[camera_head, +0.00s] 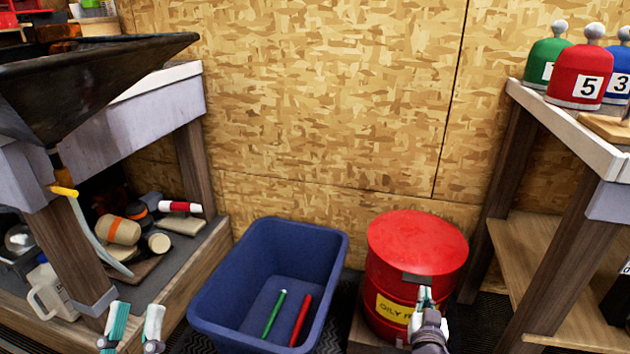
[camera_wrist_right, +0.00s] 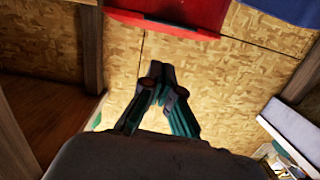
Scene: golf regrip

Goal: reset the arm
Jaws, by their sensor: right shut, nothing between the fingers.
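My left gripper (camera_head: 132,318) is at the bottom left of the head view. Its two teal-and-grey fingers stand apart with nothing between them. My right gripper (camera_head: 426,298) is in front of the red oily-rag can (camera_head: 412,242), over its label side. It looks shut and empty; whether it touches the can is not clear. In the right wrist view my right gripper's fingers (camera_wrist_right: 158,70) come together at the tips, with the red can (camera_wrist_right: 175,12) at the top edge.
A blue bin (camera_head: 215,318) between my grippers holds a green stick (camera_head: 273,314) and a red stick (camera_head: 300,320). A cluttered workbench (camera_head: 150,97) stands left. A white-topped bench (camera_head: 565,130) with numbered club covers (camera_head: 578,75) stands right. A chipboard wall (camera_head: 330,100) closes the back.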

